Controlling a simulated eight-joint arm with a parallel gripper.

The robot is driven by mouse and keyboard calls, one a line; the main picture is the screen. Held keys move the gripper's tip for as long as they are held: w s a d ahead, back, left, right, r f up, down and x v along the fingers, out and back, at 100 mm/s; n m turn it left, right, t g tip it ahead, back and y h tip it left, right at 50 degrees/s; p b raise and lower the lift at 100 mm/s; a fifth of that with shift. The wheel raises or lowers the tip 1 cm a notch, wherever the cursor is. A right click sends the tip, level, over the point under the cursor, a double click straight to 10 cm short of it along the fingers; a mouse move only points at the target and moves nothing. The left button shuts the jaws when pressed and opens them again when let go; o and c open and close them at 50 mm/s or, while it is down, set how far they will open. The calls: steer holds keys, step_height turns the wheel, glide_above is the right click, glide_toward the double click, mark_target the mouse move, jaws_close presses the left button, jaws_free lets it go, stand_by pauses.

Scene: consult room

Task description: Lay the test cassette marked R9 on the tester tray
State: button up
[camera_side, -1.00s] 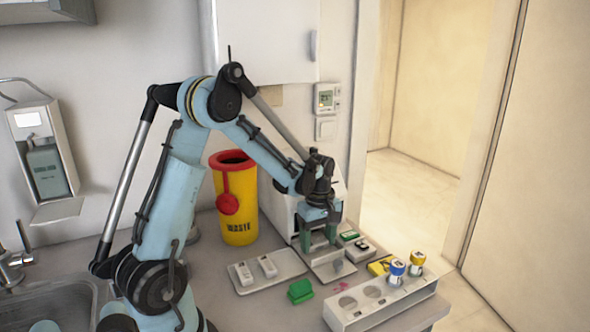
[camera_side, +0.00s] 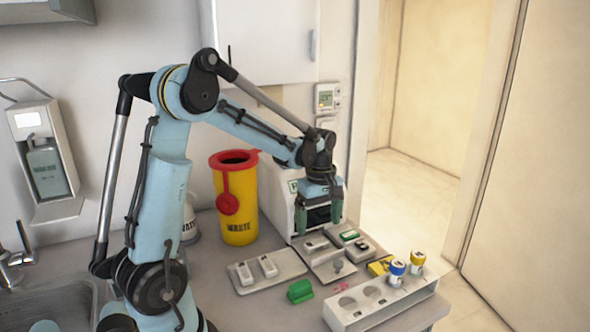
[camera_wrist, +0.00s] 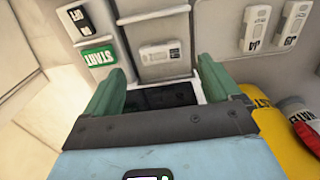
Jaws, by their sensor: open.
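The tester tray (camera_side: 325,264) sticks out at the front of the white tester. A white test cassette (camera_side: 315,243) lies on it, and also shows in the wrist view (camera_wrist: 161,54). Its mark is too small to read surely. My gripper (camera_side: 320,219) is open and empty above the back of the tester tray, apart from the cassette. In the wrist view its two green fingers (camera_wrist: 155,88) stand wide apart, with the cassette beyond them.
A green START button (camera_wrist: 97,56) and a small dark-windowed block (camera_side: 361,246) are beside the tray. Left are a holder tray (camera_side: 285,279) with two more cassettes and a yellow waste bin (camera_side: 238,205). A green block (camera_side: 300,291) and a vial rack (camera_side: 378,303) stand in front.

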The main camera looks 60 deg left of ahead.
mark_target(318, 243)
step_height(318, 243, up, 6)
steer(key=s+d+m+t, duration=0.3)
steer(key=s+d+m, duration=0.1)
steer(key=d+m, duration=0.4)
steer(key=s+d+m+t, duration=0.3)
steer(key=d+m+t, duration=0.1)
steer(key=d+m, duration=0.4)
steer(key=shift+s+d+r+m, duration=0.25)
steer(key=shift+s+m, duration=0.15)
steer(key=shift+m, duration=0.6)
steer(key=shift+a, duration=0.1)
